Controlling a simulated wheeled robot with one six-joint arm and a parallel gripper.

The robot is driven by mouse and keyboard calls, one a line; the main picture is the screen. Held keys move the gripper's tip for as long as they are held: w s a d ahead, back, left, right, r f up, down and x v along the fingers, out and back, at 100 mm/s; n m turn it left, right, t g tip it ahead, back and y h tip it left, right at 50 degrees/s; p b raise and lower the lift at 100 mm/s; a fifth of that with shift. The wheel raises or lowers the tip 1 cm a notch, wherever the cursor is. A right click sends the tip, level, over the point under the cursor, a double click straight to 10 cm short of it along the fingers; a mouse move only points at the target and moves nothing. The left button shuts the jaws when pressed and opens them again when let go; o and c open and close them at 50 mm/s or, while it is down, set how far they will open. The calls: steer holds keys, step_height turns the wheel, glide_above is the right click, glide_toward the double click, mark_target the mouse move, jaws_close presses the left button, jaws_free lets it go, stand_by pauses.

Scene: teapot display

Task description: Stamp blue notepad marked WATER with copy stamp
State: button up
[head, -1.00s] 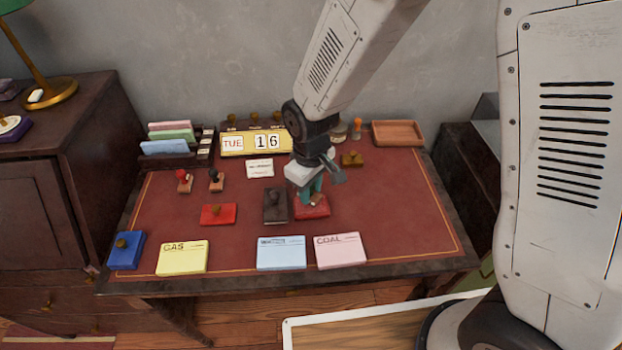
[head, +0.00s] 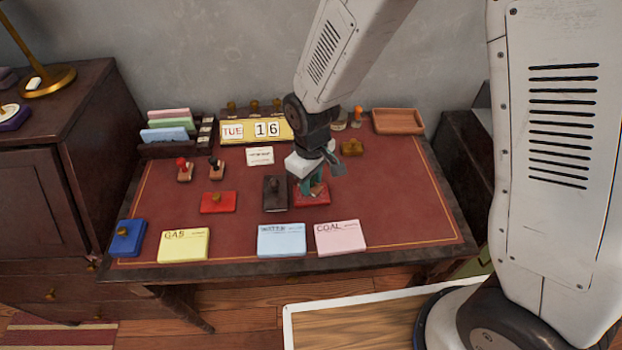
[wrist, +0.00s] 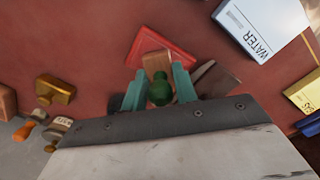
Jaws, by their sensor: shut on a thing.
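The blue notepad marked WATER (head: 282,241) lies flat near the table's front edge, between the yellow and pink notepads. It also shows at the upper right of the wrist view (wrist: 262,27). My gripper (head: 312,186) is at a red pad (head: 322,200), right of a dark box. In the wrist view, its teal fingers (wrist: 158,90) are shut on a stamp with a green knob (wrist: 160,93) and a wooden block (wrist: 156,64). The block is over the red pad (wrist: 146,42). I cannot tell whether it touches the pad, and its stamping face is hidden.
Red-knobbed (head: 184,171) and black-knobbed (head: 216,170) stamps stand behind. A yellow GAS notepad (head: 183,245) and pink COAL notepad (head: 340,238) flank the blue one. The table's right side is clear.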

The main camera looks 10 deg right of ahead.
steer(key=shift+f, duration=0.55)
stand_by(1.2)
steer(key=shift+r, duration=3.55)
